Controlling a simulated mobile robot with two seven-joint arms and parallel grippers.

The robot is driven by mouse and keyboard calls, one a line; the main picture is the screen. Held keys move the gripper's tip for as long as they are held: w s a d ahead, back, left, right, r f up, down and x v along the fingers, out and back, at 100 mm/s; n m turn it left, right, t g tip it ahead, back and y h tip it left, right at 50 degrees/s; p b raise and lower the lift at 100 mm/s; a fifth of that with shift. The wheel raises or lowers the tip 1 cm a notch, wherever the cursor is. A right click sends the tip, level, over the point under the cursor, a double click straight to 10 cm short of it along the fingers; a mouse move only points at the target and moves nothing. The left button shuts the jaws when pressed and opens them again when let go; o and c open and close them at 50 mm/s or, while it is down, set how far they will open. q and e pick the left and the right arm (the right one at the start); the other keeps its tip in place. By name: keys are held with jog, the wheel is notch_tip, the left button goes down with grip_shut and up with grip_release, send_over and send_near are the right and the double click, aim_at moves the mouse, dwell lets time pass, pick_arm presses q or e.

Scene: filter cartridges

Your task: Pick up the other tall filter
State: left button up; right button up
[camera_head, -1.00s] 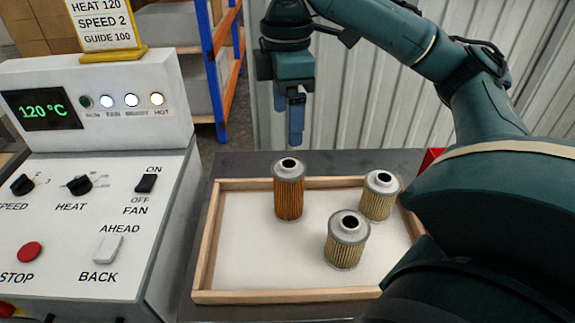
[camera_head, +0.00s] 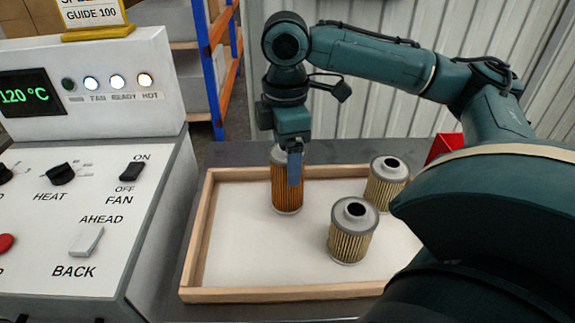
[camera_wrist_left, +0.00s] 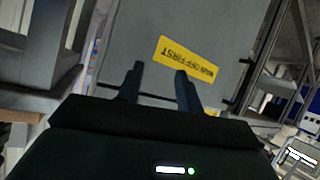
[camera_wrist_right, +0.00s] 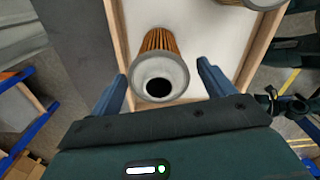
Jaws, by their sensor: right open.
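The tall filter (camera_head: 286,190), with orange-brown pleats and a grey cap, stands upright at the back left of the tray. My right gripper (camera_head: 294,165) is at its upper part, and its fingers hide some of the cap and pleats. In the right wrist view, the filter (camera_wrist_right: 158,75) stands between the two open fingers of the right gripper (camera_wrist_right: 160,85), with a visible gap on each side. My left gripper (camera_wrist_left: 160,85) shows only in the left wrist view, its fingers apart with nothing between them.
Two shorter filters with pale yellow pleats stand in the wooden tray (camera_head: 190,240), one at the front (camera_head: 352,232) and one at the back right (camera_head: 386,182). The tray's left front is bare. A control panel (camera_head: 80,200) stands to the left.

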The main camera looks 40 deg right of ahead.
notch_tip(320, 180, down, 3)
jog(key=shift+r, duration=0.2)
jog(key=c, duration=1)
